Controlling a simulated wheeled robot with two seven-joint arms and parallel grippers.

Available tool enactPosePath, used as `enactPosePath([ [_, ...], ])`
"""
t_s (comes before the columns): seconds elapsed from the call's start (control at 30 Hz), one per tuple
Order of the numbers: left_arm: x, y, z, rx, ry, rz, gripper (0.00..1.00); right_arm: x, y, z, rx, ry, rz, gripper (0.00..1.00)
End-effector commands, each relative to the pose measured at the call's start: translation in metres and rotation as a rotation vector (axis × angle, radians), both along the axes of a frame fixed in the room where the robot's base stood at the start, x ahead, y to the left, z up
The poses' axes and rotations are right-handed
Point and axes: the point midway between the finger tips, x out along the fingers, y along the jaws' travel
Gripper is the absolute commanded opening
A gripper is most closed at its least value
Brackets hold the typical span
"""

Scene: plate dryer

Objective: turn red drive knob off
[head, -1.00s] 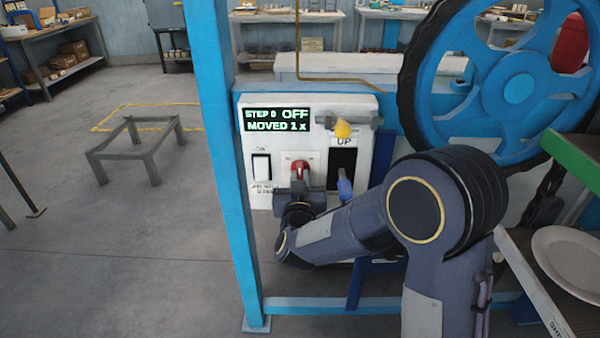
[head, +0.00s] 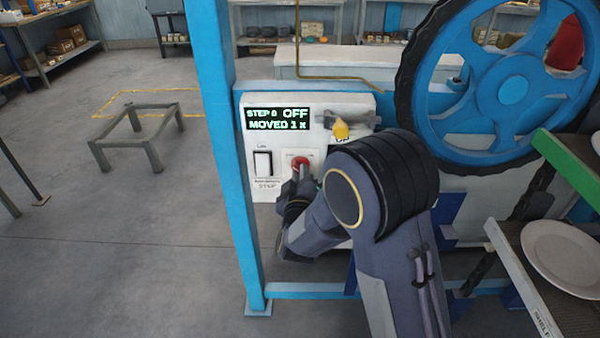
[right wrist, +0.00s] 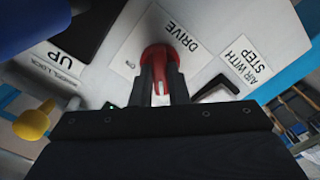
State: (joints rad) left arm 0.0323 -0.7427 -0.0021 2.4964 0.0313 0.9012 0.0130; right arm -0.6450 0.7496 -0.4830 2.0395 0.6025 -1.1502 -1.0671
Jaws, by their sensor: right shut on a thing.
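In the right wrist view the red knob (right wrist: 168,62) shows beside the DRIVE label. My right gripper (right wrist: 163,78) is shut on the red knob, with one dark finger on each side of it. In the head view the right gripper (head: 303,182) reaches the knob from below, and my arm hides part of the panel. The display (head: 278,119) reads STEP 0, OFF and MOVED 1 x. My left gripper is not in view.
A white rocker switch (head: 263,163) is left of the knob. A yellow-tipped lever (head: 340,129) is above right, with a blue handle (right wrist: 30,22) near the gripper. A blue post (head: 222,130) stands left of the panel. A blue wheel (head: 514,88) and white plate (head: 563,257) are at right.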

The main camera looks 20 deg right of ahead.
Motion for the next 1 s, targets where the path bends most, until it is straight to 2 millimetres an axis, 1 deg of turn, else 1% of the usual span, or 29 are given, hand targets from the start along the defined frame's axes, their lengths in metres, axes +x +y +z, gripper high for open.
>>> enactPosePath([
  [0.53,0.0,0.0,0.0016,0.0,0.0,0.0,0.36,-0.0004,0.0002,-0.0013,-0.027,0.01,0.001,0.0],
  [0.57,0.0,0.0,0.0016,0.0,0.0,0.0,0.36,-0.0005,0.0002,-0.0013,-0.027,0.011,0.001,0.16],
  [0.7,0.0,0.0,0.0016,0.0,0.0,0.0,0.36,-0.0003,0.0002,-0.0011,-0.026,0.01,0.001,0.34],
  [0.73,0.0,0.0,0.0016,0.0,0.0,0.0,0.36,-0.0003,0.0002,-0.0009,-0.025,0.009,0.001,0.36],
  [1.0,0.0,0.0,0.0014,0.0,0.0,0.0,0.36,-0.0009,0.0004,-0.0004,-0.025,0.008,0.001,0.36],
])
